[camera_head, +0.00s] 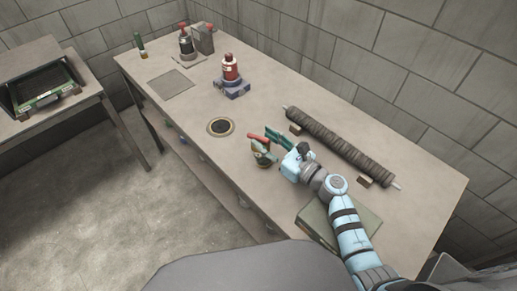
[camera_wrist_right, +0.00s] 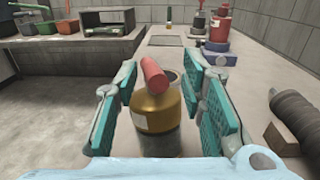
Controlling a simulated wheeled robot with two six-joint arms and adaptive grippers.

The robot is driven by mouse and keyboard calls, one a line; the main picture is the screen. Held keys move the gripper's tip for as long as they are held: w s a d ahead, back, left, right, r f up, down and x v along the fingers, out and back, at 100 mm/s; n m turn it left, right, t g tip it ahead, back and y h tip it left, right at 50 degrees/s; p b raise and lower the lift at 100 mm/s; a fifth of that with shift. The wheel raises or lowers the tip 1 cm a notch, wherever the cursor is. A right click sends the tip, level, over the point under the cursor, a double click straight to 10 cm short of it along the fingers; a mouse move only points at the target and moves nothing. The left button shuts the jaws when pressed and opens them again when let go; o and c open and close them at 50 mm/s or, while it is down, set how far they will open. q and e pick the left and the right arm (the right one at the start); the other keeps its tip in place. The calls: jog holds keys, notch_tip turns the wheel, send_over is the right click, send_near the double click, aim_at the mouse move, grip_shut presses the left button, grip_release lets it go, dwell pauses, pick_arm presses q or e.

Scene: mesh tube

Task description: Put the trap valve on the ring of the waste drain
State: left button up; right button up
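The trap valve (camera_head: 262,154), with a brass-coloured body and red handle, stands upright on the table. In the right wrist view the valve (camera_wrist_right: 158,112) is between the two teal finger pads, with its red handle toward the top. My right gripper (camera_head: 275,141) is open around it, with a visible gap at least on the right side. The waste drain (camera_head: 220,127) is a dark round opening with a pale ring in the tabletop, left of and apart from the valve. My left gripper is not in view.
A dark ribbed roll on a rod (camera_head: 335,145) lies along the wall side. A red bottle on a blue base (camera_head: 231,70) stands behind the drain. A grey-green box (camera_head: 315,220) is near my right forearm. The tabletop between valve and drain is clear.

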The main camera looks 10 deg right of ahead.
jog(key=shift+w+f, duration=0.3)
jog(key=shift+w, duration=0.15)
jog(key=shift+s+r, duration=0.3)
jog(key=shift+s, duration=0.15)
grip_shut()
jog(key=shift+w, duration=0.1)
jog(key=shift+f, duration=0.1)
